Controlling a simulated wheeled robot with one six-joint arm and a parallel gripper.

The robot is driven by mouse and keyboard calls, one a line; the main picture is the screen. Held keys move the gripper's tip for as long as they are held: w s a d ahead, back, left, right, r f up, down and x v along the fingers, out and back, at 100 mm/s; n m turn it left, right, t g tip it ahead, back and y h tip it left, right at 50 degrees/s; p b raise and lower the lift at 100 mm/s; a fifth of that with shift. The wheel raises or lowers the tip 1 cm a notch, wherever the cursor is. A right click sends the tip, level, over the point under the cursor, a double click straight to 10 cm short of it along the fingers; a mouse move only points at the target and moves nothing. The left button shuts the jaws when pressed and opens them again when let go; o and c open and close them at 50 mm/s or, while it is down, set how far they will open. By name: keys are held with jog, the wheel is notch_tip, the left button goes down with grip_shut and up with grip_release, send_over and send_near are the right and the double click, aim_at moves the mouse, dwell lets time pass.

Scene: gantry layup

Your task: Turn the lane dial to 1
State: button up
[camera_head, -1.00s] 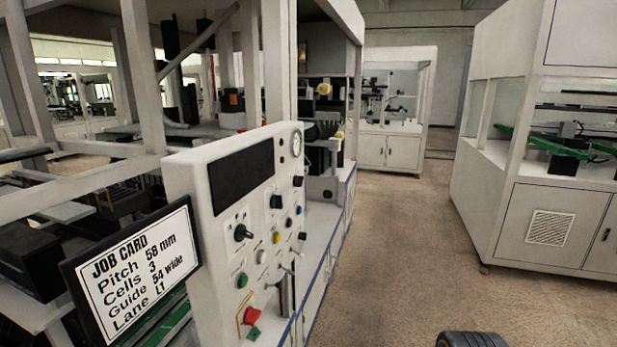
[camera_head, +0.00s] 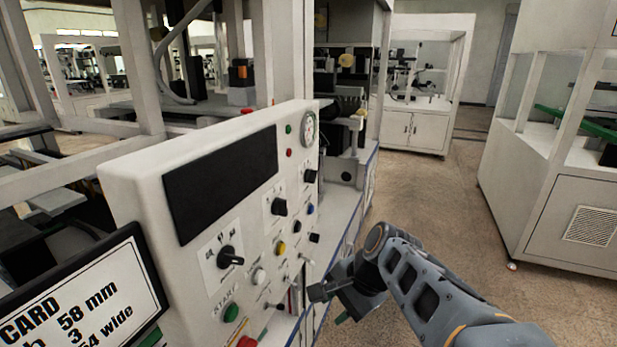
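A pale control panel (camera_head: 150,190) carries several black rotary dials. The large dial (camera_head: 229,257) at lower left has a white label plate with marks around it. A second dial (camera_head: 279,207) sits up and right of it, and a third dial (camera_head: 310,176) sits near the gauge. The labels are too small to read, so I cannot tell which is the lane dial or its setting. My gripper (camera_head: 328,304) is in front of the panel's lower right, below the dials and apart from them. Its fingers are small and dark; I cannot tell their opening.
A job card (camera_head: 85,310) in a black frame stands at lower left, partly cut off. The panel also has a dark screen (camera_head: 220,185), a round gauge (camera_head: 309,130), a green button (camera_head: 231,312) and a red knob (camera_head: 247,342). Open floor (camera_head: 450,215) lies to the right.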

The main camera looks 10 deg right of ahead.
notch_tip(320, 180, up, 3)
jog(key=w+m+y, duration=0.2)
jog(key=w+m, duration=0.1)
jog(key=m, duration=0.2)
jog(key=m+t+y, duration=0.8)
jog(key=m, duration=1)
send_near(311, 176)
jog(key=p+x, duration=0.1)
jog(key=x, duration=0.7)
jog(key=shift+f+p, duration=0.3)
jog(key=shift+p, duration=0.05)
grip_shut()
